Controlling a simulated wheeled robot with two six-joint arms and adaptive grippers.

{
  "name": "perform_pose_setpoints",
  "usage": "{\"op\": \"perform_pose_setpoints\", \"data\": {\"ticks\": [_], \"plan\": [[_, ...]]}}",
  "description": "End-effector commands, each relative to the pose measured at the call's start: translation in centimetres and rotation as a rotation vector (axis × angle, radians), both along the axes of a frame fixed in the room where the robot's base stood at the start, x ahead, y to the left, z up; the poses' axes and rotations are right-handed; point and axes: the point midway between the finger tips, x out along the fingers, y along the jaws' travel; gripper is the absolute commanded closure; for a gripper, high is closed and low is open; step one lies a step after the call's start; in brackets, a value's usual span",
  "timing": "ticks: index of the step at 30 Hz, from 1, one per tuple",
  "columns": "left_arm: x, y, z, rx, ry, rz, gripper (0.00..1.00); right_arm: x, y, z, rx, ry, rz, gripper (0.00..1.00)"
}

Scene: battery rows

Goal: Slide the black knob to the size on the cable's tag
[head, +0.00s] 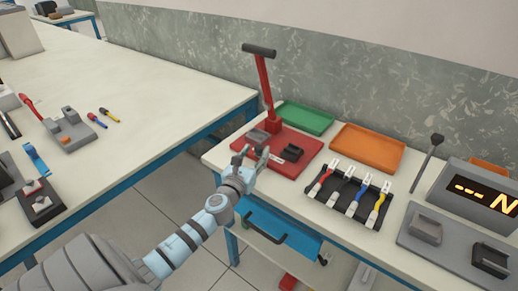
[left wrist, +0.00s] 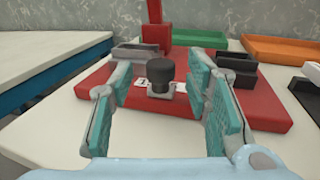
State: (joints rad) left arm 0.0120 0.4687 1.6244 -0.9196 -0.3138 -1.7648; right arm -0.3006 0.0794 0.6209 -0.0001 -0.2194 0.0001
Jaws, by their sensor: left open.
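The black knob (left wrist: 160,72) stands upright on a small pale slider at the front of the red press base (left wrist: 250,105). White scale labels (left wrist: 141,82) show beside it, too small to read surely. My left gripper (left wrist: 160,88) is open, with one teal-padded finger on each side of the knob and a gap to both. In the head view the left gripper (head: 257,158) is over the front left of the red base and I cannot make out the knob. Several cables with white ends lie in a black rack (head: 337,206); I cannot read any tag.
The press has an upright red lever (head: 265,85) with a black handle. Green (head: 306,117) and orange (head: 368,148) trays stand behind. A display unit (head: 485,195) and grey fixtures are at right. A blue open drawer (head: 283,232) juts out below. The left table (head: 150,85) holds tools.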

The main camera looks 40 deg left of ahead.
Motion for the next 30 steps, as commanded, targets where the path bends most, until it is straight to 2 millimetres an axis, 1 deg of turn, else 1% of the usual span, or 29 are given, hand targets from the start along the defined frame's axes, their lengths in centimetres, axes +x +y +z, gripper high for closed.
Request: {"op": "perform_pose_setpoints", "data": {"ticks": [1, 3, 6, 9, 15, 17, 21, 24, 30], "plan": [[1.0, 0.2, 0.0, -0.002, -0.003, 0.000, 0.56, 0.0, -0.1, -0.2, -0.001, 0.000, 0.000, 0.60], [2.0, 0.6, -0.1, -0.002, -0.001, 0.001, 0.56, 0.0, -0.1, -0.3, -0.002, 0.000, 0.001, 0.60], [2.9, 0.8, -0.1, -0.003, -0.001, 0.000, 0.56, 0.0, -0.2, -0.4, -0.002, 0.000, 0.001, 0.60], [3.3, 0.9, -0.1, -0.002, 0.000, 0.000, 0.56, 0.0, -0.2, -0.4, -0.002, 0.000, 0.001, 0.60], [3.3, 0.9, -0.1, -0.002, 0.000, -0.001, 0.56, 0.0, -0.2, -0.4, -0.002, 0.001, 0.001, 0.60], [3.3, 0.9, -0.1, -0.002, 0.000, -0.001, 0.64, 0.0, -0.2, -0.4, -0.002, 0.001, 0.001, 0.60], [3.3, 0.9, -0.1, -0.003, 0.000, -0.001, 0.86, 0.0, -0.2, -0.4, -0.002, 0.001, 0.001, 0.60], [3.3, 0.9, -0.1, -0.003, 0.000, -0.001, 1.00, 0.0, -0.2, -0.4, -0.002, 0.001, 0.001, 0.60], [3.3, 0.9, -0.1, -0.003, 0.000, -0.001, 1.00, 0.0, -0.1, -0.4, -0.001, 0.001, 0.000, 0.60]]}}
